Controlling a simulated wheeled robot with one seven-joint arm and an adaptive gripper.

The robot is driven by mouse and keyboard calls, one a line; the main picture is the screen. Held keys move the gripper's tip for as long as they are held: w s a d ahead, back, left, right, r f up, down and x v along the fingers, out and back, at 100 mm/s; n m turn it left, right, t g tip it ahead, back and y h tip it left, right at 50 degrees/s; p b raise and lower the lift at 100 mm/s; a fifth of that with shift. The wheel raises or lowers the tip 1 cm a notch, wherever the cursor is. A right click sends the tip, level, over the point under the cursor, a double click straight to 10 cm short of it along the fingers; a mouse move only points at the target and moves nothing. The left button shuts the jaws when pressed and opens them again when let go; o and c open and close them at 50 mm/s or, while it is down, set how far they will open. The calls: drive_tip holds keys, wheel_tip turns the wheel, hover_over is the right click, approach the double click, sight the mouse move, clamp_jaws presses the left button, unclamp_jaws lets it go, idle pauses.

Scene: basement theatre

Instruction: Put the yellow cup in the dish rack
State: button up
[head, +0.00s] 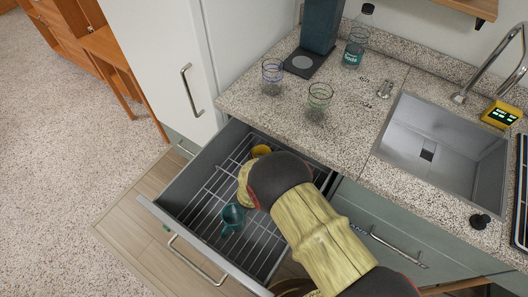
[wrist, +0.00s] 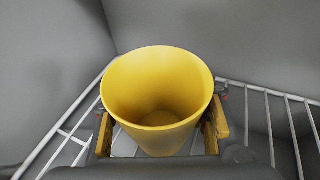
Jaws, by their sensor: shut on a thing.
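The yellow cup (wrist: 158,88) is upright, mouth toward the camera, between the two fingers of my gripper (wrist: 158,135) in the wrist view. My gripper is shut on it. In the head view only a bit of the yellow cup (head: 261,150) shows behind my arm, and my gripper is hidden there. The dish rack (head: 196,200) is a white wire grid inside a pulled-out grey drawer. The cup is inside the drawer's back corner, over or on the wires; I cannot tell whether it touches them.
A teal mug (head: 232,217) sits on the rack nearer the drawer front (head: 205,250). The drawer walls are close around the cup. The counter (head: 340,115) above holds two glasses (head: 319,97), a bottle (head: 357,38) and a sink (head: 440,145). The rack's left part is clear.

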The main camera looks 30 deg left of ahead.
drive_tip(key=o, duration=1.3)
drive_tip(key=shift+c, duration=0.2)
drive_tip(key=shift+o, duration=0.5)
drive_tip(key=shift+r+p, duration=0.3)
drive_tip(key=shift+p, duration=0.1)
drive_tip(key=p+v, duration=0.3)
drive_tip(key=v, duration=0.9)
drive_tip(key=shift+f, duration=0.1)
